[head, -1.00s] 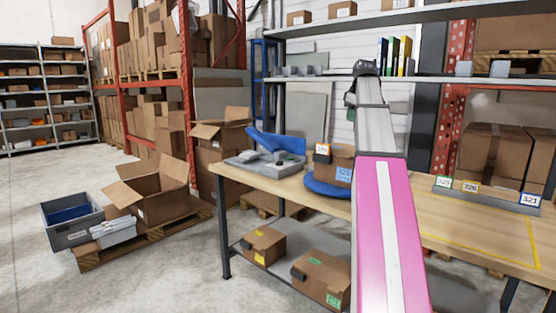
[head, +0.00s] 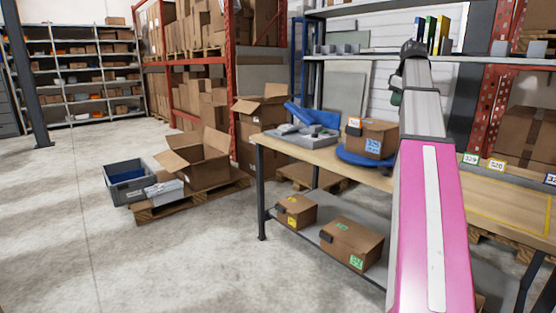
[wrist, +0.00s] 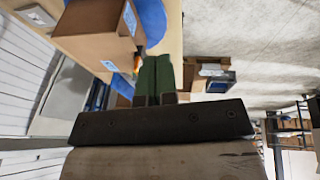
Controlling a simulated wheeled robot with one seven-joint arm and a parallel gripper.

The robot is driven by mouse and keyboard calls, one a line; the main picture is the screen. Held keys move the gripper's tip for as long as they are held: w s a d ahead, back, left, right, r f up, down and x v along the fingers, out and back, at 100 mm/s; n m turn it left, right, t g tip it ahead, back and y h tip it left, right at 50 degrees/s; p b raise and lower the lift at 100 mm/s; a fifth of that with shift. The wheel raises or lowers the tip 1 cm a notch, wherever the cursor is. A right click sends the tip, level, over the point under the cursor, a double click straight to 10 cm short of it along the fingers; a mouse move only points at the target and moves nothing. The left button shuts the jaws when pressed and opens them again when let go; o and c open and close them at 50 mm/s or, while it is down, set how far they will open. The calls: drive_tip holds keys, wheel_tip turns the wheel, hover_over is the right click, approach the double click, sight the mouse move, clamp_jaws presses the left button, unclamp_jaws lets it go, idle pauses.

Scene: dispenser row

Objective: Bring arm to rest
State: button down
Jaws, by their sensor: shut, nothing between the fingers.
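My arm, pink and grey, reaches up and away on the right of the head view. My gripper (head: 396,92) is at its far end, small and partly hidden by the arm. In the wrist view, the gripper's two green fingers (wrist: 157,66) lie side by side, shut with nothing between them. A cardboard box (head: 370,137) with a blue label sits on a blue round stand (head: 352,157) on the wooden workbench (head: 284,144). The box (wrist: 95,35) also shows in the wrist view, left of the fingers; I cannot tell the exact gap.
A grey moulded piece (head: 300,137) with a blue part lies at the bench's left end. Two boxes (head: 296,211) (head: 350,243) sit on the lower shelf. An open carton (head: 195,158) and grey bin (head: 126,183) stand at left. The floor in front is clear.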

drive_tip(key=s+a+f+m+g, duration=0.1)
drive_tip(key=a+f, duration=0.3)
drive_tip(key=f, duration=0.8)
drive_tip(key=s+a+f+m, duration=0.15)
drive_tip(key=a+f, duration=0.35)
drive_tip(key=f, duration=0.6)
drive_tip(key=s+a+f+m+g, duration=0.15)
drive_tip(key=a+f, duration=0.25)
drive_tip(key=f, duration=0.8)
drive_tip(key=s+a+f+m, duration=0.1)
drive_tip(key=s+a+f, duration=0.2)
drive_tip(key=s+f, duration=0.2)
drive_tip(key=s+a+f+m+g, duration=0.1)
drive_tip(key=s+a+f, duration=0.3)
drive_tip(key=f, duration=0.8)
drive_tip(key=s+a+f+m, duration=0.2)
drive_tip(key=s+a+f, duration=0.2)
drive_tip(key=s+f, duration=0.3)
drive_tip(key=shift+s+a+f+h, duration=0.2)
drive_tip(key=shift+s+f+h, duration=0.2)
drive_tip(key=shift+f, duration=0.25)
